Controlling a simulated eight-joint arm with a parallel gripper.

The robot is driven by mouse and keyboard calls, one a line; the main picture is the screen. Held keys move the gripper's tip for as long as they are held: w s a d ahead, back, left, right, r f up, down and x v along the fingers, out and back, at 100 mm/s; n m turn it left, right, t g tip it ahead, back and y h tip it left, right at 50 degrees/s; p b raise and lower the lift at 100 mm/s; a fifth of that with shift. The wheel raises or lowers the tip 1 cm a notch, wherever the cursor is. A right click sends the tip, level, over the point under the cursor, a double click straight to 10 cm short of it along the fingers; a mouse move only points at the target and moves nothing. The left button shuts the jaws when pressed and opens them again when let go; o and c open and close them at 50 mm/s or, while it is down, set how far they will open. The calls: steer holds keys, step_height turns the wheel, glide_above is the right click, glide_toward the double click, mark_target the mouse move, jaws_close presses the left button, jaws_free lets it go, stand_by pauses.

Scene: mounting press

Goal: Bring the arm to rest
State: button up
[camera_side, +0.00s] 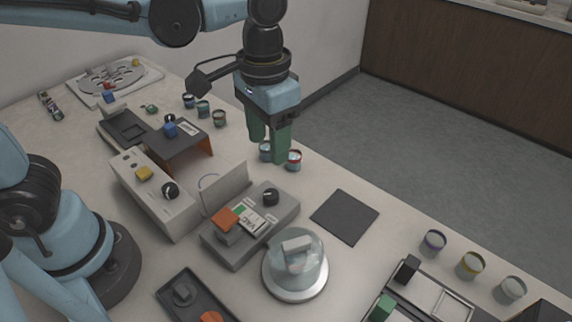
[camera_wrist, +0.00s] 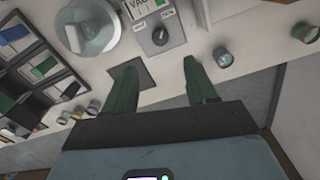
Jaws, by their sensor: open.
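My gripper (camera_side: 270,150) hangs over the far edge of the work table (camera_side: 190,275), fingers pointing down. Its green fingers also show in the wrist view (camera_wrist: 160,85), spread apart with nothing between them.
A grey control box (camera_side: 245,240) and a glass dome on a round base (camera_side: 295,268) stand in front. A dark square mat (camera_side: 345,217) lies bare at right. A white press unit (camera_side: 155,205) stands left. Several cups (camera_side: 472,264) and a tray (camera_side: 440,295) sit at the right.

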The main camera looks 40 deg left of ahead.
stand_by(0.3)
steer(key=a+n+t, duration=0.1)
steer(key=a+t, duration=0.2)
steer(key=a, duration=0.3)
steer(key=s+a+f+n+t, duration=0.1)
steer(key=a+t, duration=0.3)
steer(key=a, duration=0.3)
steer(key=shift+s+a+f+n, duration=0.15)
steer(key=shift+s+f+n, duration=0.1)
steer(key=shift+n, duration=0.05)
